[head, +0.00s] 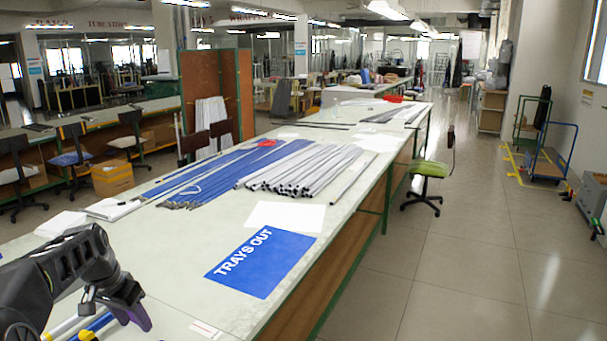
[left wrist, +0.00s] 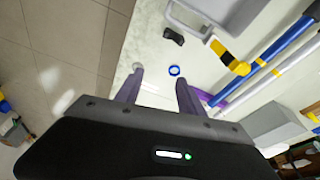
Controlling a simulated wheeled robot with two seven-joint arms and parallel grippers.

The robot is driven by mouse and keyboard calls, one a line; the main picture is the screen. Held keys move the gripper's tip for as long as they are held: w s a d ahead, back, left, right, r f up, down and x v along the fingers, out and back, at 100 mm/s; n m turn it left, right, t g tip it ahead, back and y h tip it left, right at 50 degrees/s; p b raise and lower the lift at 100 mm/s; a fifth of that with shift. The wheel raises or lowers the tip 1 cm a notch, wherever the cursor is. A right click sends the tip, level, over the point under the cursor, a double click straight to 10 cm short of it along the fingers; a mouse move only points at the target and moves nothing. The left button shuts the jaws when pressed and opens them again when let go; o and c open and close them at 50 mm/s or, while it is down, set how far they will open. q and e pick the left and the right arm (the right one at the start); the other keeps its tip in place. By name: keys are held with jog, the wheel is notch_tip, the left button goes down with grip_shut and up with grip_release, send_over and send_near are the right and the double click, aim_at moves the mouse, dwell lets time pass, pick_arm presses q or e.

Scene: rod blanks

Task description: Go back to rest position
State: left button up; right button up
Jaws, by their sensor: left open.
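My left gripper (head: 114,325) is at the lower left of the head view, over the near end of the long table. Its fingers are apart, with nothing between them in the left wrist view (left wrist: 160,92). A pale rod (head: 62,326) and a blue rod (head: 98,326) show beside and below it, partly hidden by my arm. My right gripper is not in view.
The long table (head: 185,300) bears a blue "TRAYS OUT" sheet (head: 262,262), grey tubes (head: 300,170) and blue tubes (head: 235,172). A small blue ring (left wrist: 174,71) and a black object (left wrist: 173,35) lie near my fingers.

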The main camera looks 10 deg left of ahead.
pick_arm(q)
jog(key=w+d+f+n+t, duration=0.1)
jog(key=w+d+f, duration=0.1)
jog(key=d+f, duration=0.35)
jog(key=w+d+f+n+t, duration=0.1)
jog(key=w+d+f, duration=0.15)
jog(key=f, duration=0.55)
jog(key=s+d+f+n+h, duration=0.15)
jog(key=s+d+f, duration=0.35)
jog(key=d+f, duration=0.8)
jog(key=s+d+f+g, duration=0.1)
jog(key=s+d+f, duration=0.2)
jog(key=s+d, duration=0.3)
jog(key=s+d+f+g+h+b, duration=0.1)
jog(key=s+d+f+g, duration=0.1)
jog(key=s+d+f, duration=0.2)
jog(key=s+d+f+g+h, duration=0.1)
jog(key=s+d+f, duration=0.2)
jog(key=s+d, duration=0.6)
jog(key=s+m, duration=0.1)
jog(key=s, duration=0.6)
jog(key=shift+s+d+f, duration=0.15)
jog(key=shift+d+f, duration=0.15)
jog(key=shift+f, duration=0.05)
jog(key=shift+c, duration=0.4)
